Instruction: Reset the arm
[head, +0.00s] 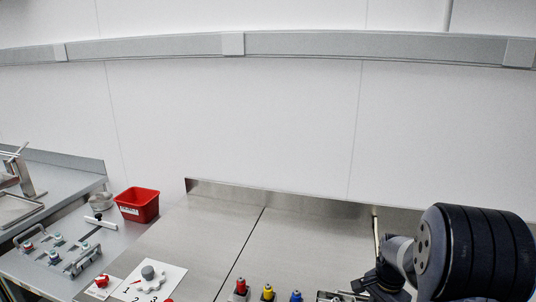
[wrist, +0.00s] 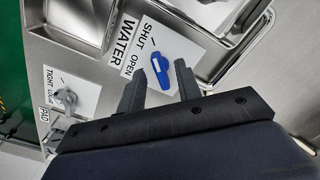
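My gripper (wrist: 160,68) shows in the wrist view with its two dark fingers apart and nothing held between them. A blue handle (wrist: 160,73) on a white plate marked WATER, SHUT and OPEN lies beyond the fingertips, between them in the picture. The gap between fingers and handle is hard to judge. In the head view, my arm is at the lower right, over the right part of the steel counter (head: 215,225); the fingers are not clear there.
The wrist view shows a steel basin (wrist: 85,20) and a grey knob (wrist: 70,98) on a TIGHT plate. The counter's back middle is clear.

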